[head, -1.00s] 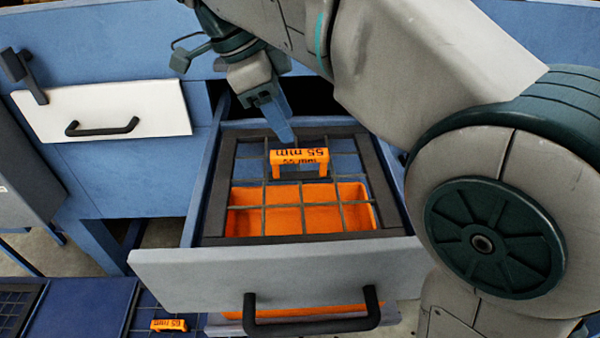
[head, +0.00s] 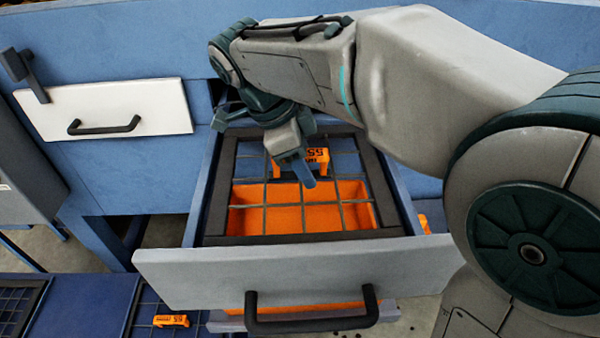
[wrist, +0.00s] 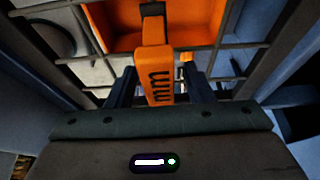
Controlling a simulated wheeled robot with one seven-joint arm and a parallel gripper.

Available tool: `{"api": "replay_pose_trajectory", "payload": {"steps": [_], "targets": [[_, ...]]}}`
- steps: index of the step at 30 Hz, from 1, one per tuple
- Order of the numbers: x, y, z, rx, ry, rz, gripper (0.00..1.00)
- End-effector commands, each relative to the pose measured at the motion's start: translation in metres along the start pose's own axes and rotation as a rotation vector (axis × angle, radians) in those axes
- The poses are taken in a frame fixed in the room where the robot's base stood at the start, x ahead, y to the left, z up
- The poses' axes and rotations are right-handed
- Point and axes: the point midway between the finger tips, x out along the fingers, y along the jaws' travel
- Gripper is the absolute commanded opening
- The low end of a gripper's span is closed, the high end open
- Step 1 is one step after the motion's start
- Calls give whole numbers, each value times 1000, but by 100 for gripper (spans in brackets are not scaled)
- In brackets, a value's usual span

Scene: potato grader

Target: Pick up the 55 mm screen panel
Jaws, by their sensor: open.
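The 55 mm screen panel (head: 228,211) is a dark-framed grid lying in the open drawer. Its orange handle (head: 318,160) stands up from the grid, and my gripper partly hides its label. My gripper (head: 305,178) is over the panel at the handle, pointing down. In the wrist view the orange handle (wrist: 158,75) runs between my two dark fingers (wrist: 155,88), with a finger on either side. The fingers are open. I cannot tell whether either finger touches the handle.
The drawer's grey front (head: 300,272) has a black bar handle (head: 310,312). An orange bin (head: 290,215) shows beneath the grid. Another screen with an orange handle (head: 171,321) lies at lower left. A white closed drawer (head: 110,108) is at upper left.

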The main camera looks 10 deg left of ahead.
Motion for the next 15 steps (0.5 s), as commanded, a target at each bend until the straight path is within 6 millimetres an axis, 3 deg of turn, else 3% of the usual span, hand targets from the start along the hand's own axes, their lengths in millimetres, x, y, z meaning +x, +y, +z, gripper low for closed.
{"api": "replay_pose_trajectory", "payload": {"steps": [6,11,15], "targets": [[0,0,0,0,0,-1,44],[0,0,0,0,0,0,0],[0,0,0,0,0,0,0]]}}
